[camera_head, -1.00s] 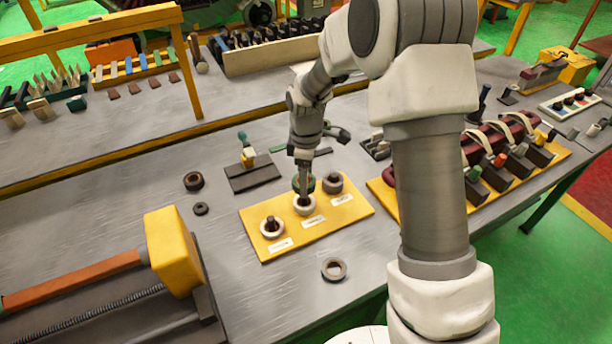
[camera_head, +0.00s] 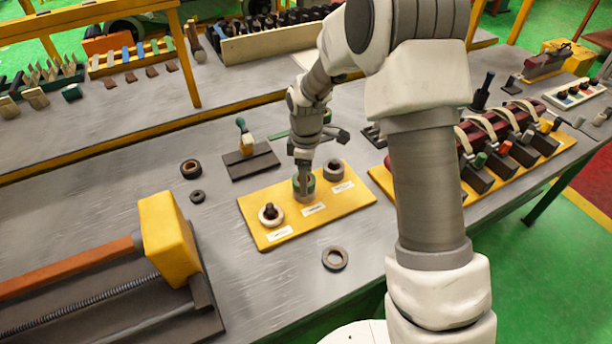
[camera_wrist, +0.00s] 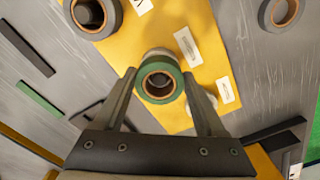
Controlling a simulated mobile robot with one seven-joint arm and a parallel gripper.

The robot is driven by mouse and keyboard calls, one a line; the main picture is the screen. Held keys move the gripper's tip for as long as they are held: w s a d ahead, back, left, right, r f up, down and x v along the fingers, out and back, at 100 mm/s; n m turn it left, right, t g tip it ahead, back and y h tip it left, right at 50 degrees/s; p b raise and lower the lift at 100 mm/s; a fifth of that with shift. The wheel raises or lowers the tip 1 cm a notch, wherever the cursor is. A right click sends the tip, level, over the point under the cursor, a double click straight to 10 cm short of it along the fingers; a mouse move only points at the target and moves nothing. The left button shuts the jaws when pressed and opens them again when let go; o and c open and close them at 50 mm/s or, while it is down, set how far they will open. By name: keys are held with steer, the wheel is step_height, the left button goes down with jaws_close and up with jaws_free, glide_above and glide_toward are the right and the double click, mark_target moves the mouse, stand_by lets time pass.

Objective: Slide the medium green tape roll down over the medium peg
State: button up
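The green tape roll (camera_wrist: 176,72) is between the two fingertips of my gripper (camera_wrist: 160,76) in the wrist view, with a finger against each side. In the head view the green roll (camera_head: 311,184) and my gripper (camera_head: 303,186) are above the middle station of the yellow board (camera_head: 270,238). A pale grey round part (camera_wrist: 156,53) shows just under the roll; the medium peg is largely hidden, and I cannot tell how far it is inside the roll.
Loose dark rings (camera_head: 191,169) and a grey-brown ring (camera_head: 335,258) lie on the table. A dark-based fixture (camera_head: 252,166) stands behind the board.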

steer(key=o, duration=0.4)
steer(key=shift+r, duration=0.1)
step_height(320, 180, up, 17)
steer(key=shift+r+p, duration=0.15)
steer(key=shift+p, duration=0.2)
stand_by(0.4)
steer(key=s+d+r+m+t, duration=0.1)
steer(key=s+d+r+m, duration=0.25)
steer(key=s, duration=0.25)
steer(key=s+d+r+m+t, duration=0.2)
steer(key=s+r+m, duration=0.2)
steer(key=s+r, duration=0.15)
steer(key=s+d+m+t, duration=0.1)
steer(key=s+m, duration=0.1)
steer(key=s, duration=0.2)
steer(key=s+d+m, duration=0.1)
steer(key=s+m, duration=0.2)
steer(key=s, duration=0.2)
steer(key=s+d+m+t, duration=0.1)
steer(key=s+d+m, duration=0.1)
steer(key=s+m, duration=0.1)
steer(key=shift+s+d+f+t, duration=0.1)
steer(key=shift+s+f+t, duration=0.2)
steer(key=shift+s, duration=0.55)
